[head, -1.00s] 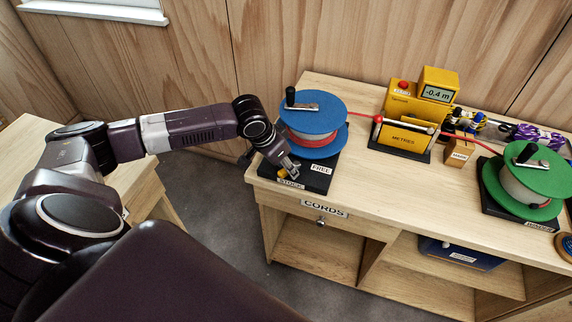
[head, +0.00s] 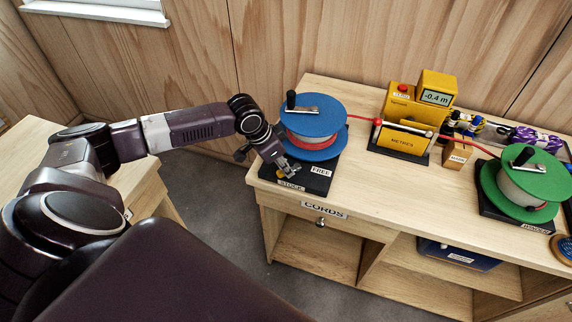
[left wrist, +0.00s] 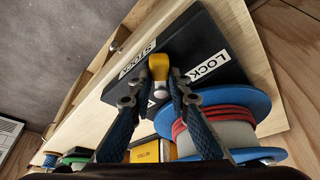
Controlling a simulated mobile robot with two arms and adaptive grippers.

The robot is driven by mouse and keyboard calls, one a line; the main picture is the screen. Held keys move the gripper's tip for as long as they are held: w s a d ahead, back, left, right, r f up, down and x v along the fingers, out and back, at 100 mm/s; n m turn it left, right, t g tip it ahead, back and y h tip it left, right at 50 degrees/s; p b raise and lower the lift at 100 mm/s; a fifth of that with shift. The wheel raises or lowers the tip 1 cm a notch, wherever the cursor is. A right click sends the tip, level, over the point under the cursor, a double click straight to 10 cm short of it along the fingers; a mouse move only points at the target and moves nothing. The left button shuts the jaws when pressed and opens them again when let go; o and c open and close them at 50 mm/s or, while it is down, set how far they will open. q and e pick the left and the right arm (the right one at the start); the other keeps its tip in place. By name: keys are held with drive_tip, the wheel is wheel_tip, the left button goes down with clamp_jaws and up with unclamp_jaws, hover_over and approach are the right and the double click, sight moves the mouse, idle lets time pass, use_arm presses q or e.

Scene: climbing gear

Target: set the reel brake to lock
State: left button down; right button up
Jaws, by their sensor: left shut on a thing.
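The stock reel, a blue-flanged drum (head: 312,122) with red cord and a crank on top, stands on a black base (head: 318,184) at the table's left end. The base carries a FREE label on its right and a STOCK label in front. The left wrist view shows a LOCK label (left wrist: 210,65) on the other side. The yellow-tipped brake lever (left wrist: 158,66) lies between the fingers of my left gripper (left wrist: 161,76), which is shut on it. The lever points towards the base's front edge, off the FREE label. My right gripper is not in view.
The yellow metre counter (head: 405,138) reads -0.4 m and stands right of the reel. Red cord runs through it to the green winder reel (head: 530,172). A small wooden block and coiled cords lie behind. The table's front middle is clear.

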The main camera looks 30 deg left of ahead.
use_arm(q)
drive_tip(key=shift+w+a+m, duration=0.1)
drive_tip(key=shift+a+m, duration=0.05)
drive_tip(key=shift+m, duration=0.25)
drive_tip(key=c, duration=1.8)
unclamp_jaws()
drive_tip(key=shift+r, duration=0.15)
drive_tip(key=v, duration=1.1)
drive_tip(key=shift+a+r, duration=0.2)
drive_tip(key=shift+r, duration=0.1)
drive_tip(key=shift+d, duration=0.1)
